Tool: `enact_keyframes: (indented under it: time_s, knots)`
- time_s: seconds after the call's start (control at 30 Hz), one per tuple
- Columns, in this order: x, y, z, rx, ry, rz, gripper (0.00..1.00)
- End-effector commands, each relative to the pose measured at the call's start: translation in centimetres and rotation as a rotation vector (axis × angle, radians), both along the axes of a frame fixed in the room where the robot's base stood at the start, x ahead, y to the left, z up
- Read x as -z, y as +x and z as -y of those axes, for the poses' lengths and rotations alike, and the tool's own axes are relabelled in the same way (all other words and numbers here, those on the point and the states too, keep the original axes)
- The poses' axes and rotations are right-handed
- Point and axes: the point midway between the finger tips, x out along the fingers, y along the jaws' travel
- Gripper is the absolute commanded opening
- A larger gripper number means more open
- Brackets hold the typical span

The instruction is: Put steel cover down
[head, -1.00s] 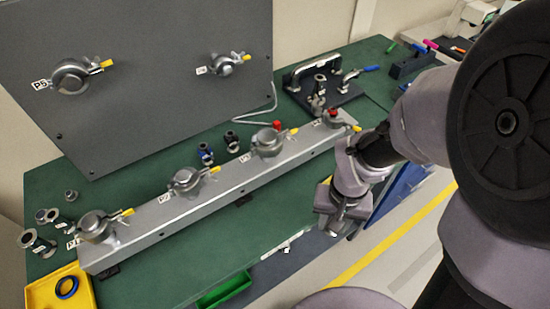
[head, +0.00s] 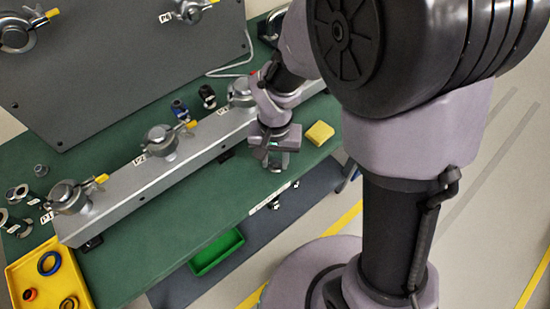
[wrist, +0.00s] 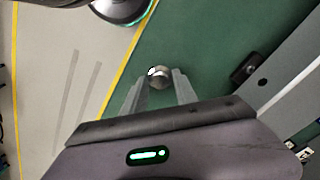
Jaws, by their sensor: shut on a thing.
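My gripper (head: 278,163) is over the front strip of the green table (head: 200,205), between the long grey rail and the table's front edge. In the wrist view, my gripper (wrist: 160,88) is shut on the steel cover (wrist: 159,77), a small round shiny metal piece between the fingertips. In the head view the cover is mostly hidden by the fingers. I cannot tell whether it touches the table.
The grey rail (head: 115,200) with several clamped fittings runs behind my gripper. A yellow block (head: 320,133) lies to its right. A yellow tray (head: 20,275) with rings is at the far left. A green bin (head: 215,252) is below the front edge. The front strip left of my gripper is clear.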

Motion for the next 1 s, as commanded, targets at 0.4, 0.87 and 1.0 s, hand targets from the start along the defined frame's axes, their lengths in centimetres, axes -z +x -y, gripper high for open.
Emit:
enact_keyframes:
  time_s: [0.4, 0.87, 1.0]
  knots:
    - [0.0, 0.0, 0.0, 0.0, 0.0, 0.0, 0.56]
    - [-10.8, 0.0, 0.0, 0.0, 0.001, 0.002, 0.56]
    - [-12.5, 0.0, 0.1, 0.002, 0.003, 0.006, 0.56]
